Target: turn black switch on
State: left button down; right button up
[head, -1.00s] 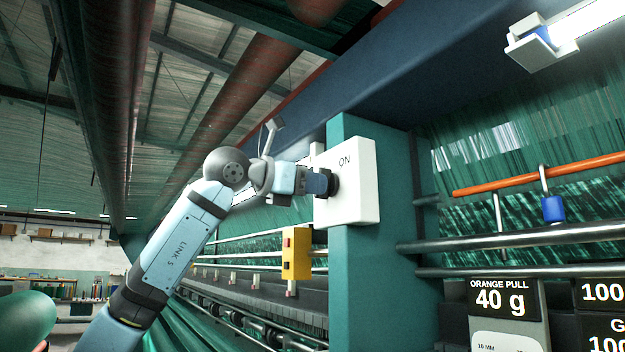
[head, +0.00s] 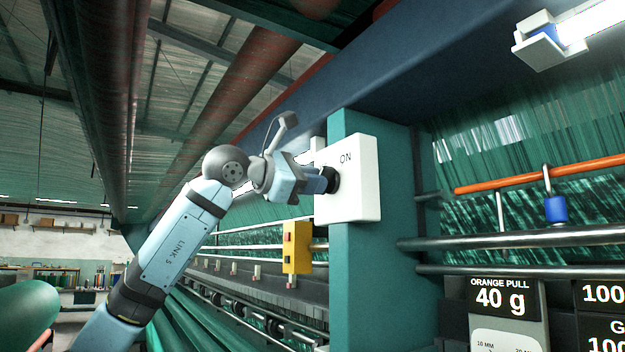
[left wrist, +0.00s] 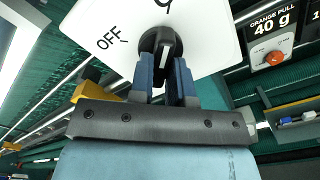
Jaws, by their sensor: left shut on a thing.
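The black switch (head: 334,179) is a round knob on the side of a white panel (head: 358,190) marked ON, fixed to a green post. In the left wrist view the black switch (left wrist: 158,40) carries a white line, and the panel (left wrist: 208,35) shows OFF at left and part of another mark at the top edge. My left gripper (head: 325,180) reaches the knob from the left. In the wrist view its two fingers (left wrist: 166,72) are shut on the knob's grip, one each side. My right gripper is not in view.
A yellow box (head: 297,247) with buttons hangs below and left of the panel. Metal rails (head: 510,239), an orange bar (head: 540,176) and a blue weight (head: 555,209) lie to the right. An "ORANGE PULL 40 g" sign (head: 503,297) stands lower right.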

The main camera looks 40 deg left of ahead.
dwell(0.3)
pick_arm(q)
jog(key=c, duration=1.1)
grip_release()
jog(key=b+v, duration=0.3)
jog(key=v, duration=1)
jog(key=shift+s+a, duration=0.1)
jog(key=shift+s, duration=0.25)
